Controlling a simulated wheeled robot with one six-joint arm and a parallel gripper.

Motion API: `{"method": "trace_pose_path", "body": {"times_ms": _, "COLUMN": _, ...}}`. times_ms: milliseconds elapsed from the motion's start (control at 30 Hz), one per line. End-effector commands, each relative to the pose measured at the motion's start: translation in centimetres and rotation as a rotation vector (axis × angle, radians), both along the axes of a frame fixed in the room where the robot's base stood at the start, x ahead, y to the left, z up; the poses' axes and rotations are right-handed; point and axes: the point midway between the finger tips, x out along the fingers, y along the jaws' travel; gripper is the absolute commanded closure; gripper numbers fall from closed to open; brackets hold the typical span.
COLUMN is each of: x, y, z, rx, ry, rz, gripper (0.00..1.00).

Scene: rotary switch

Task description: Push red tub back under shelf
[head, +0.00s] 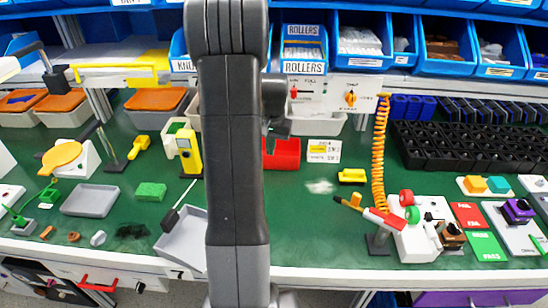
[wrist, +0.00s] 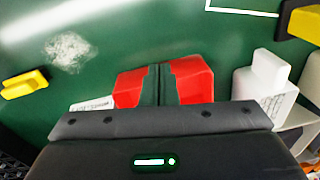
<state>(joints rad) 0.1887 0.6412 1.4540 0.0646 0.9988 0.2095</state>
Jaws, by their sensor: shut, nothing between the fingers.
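The red tub (head: 284,153) stands on the green bench top just right of my arm, near the shelf (head: 412,86) that carries blue bins. My arm hides its left part in the head view. In the wrist view the red tub (wrist: 194,80) shows on both sides of my gripper (wrist: 158,70), whose two dark fingers are together and empty. The fingers overlap the tub's middle; I cannot tell whether they touch it. In the head view my gripper is mostly hidden by my arm.
A yellow block (head: 351,175) and a white label card (head: 324,151) lie right of the tub. A white panel with a rotary switch (head: 350,98) hangs from the shelf. The bench between tub and front edge is mostly clear.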

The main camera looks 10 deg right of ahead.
Motion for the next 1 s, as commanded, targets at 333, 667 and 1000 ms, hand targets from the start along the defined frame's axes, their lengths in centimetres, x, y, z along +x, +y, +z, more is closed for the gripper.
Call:
{"method": "trace_pose_path", "body": {"times_ms": 333, "x": -0.9, "y": 3.9, "z": -0.9, "rx": 0.342, "ry": -0.211, "rz": -0.938, "gripper": 1.00}}
{"method": "trace_pose_path", "body": {"times_ms": 667, "x": -3.6, "y": 3.7, "z": -0.5, "rx": 0.758, "ry": -0.296, "rz": -1.946, "gripper": 1.00}}
{"method": "trace_pose_path", "body": {"times_ms": 1000, "x": -8.0, "y": 1.6, "z": -0.6, "rx": 1.107, "ry": -0.329, "rz": -2.659, "gripper": 1.00}}
